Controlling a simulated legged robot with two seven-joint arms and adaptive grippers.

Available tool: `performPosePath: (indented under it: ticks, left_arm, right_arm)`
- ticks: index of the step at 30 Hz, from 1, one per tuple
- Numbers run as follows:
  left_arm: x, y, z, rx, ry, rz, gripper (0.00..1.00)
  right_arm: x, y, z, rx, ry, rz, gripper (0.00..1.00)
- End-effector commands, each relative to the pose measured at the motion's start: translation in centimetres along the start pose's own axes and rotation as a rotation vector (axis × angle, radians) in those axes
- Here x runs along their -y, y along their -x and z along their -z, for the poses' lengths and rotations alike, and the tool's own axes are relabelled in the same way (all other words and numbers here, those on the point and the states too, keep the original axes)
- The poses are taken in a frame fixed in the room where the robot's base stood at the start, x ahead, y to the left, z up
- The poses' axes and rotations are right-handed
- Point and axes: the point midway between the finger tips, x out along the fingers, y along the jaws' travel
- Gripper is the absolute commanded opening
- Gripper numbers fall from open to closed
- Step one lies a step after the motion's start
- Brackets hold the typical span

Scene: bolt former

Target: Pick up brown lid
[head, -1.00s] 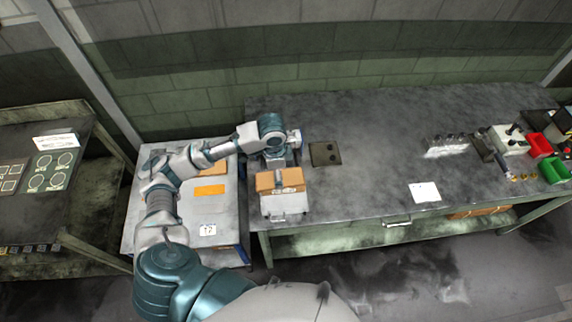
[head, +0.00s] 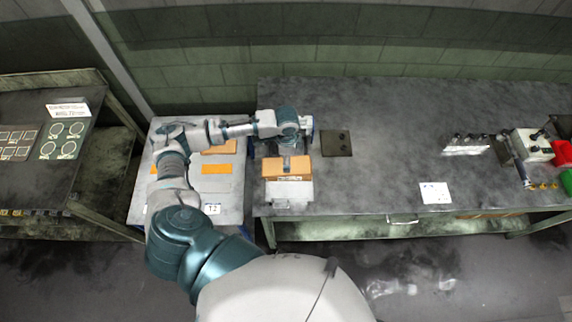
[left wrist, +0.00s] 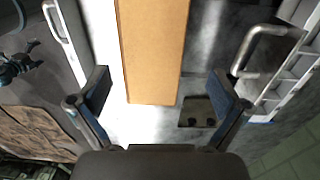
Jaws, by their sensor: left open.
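The brown lid (head: 279,167) is an orange-brown slab on top of a grey-white box (head: 290,188) at the left end of the long bench. In the left wrist view the brown lid (left wrist: 152,50) runs as a long strip from the top edge down to between the fingers. My left gripper (head: 292,160) is over the lid, at its back edge. In the left wrist view its fingers (left wrist: 162,92) are open, one on each side of the lid with gaps, and hold nothing. My right gripper is not in view.
A dark square plate with holes (head: 336,144) lies right of the box. A white paper (head: 435,193) lies further right, and the bench between is mostly clear. A low grey cart (head: 150,190) with orange panels stands left. Metal handles (left wrist: 262,48) flank the lid in the left wrist view.

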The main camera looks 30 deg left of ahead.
Motion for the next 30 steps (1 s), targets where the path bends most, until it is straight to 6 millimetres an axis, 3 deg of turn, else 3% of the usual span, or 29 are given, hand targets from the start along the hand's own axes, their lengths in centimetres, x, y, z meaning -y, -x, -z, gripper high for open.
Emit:
performPosePath:
  ticks: [4, 10, 18, 19, 24, 30]
  left_arm:
    - [-0.4, -1.8, -0.1, 0.004, 0.000, -0.003, 1.00]
    - [-0.6, -4.6, -0.1, 0.003, 0.001, -0.001, 1.00]
    - [-0.5, -5.2, -0.3, 0.001, 0.000, 0.000, 1.00]
    - [-0.5, -5.2, -0.3, 0.001, 0.000, 0.000, 0.97]
    - [-0.5, -5.2, -0.3, 0.002, 0.000, 0.000, 0.61]
    - [-0.5, -5.2, -0.3, 0.002, 0.000, -0.001, 0.56]
  right_arm:
    - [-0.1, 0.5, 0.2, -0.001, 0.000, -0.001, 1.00]
    - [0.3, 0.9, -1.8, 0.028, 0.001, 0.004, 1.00]
    - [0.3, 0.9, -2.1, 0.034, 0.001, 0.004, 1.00]
    - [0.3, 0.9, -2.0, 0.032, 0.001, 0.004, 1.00]
    - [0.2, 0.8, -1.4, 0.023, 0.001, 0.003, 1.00]
    - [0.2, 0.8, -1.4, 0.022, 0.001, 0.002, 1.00]
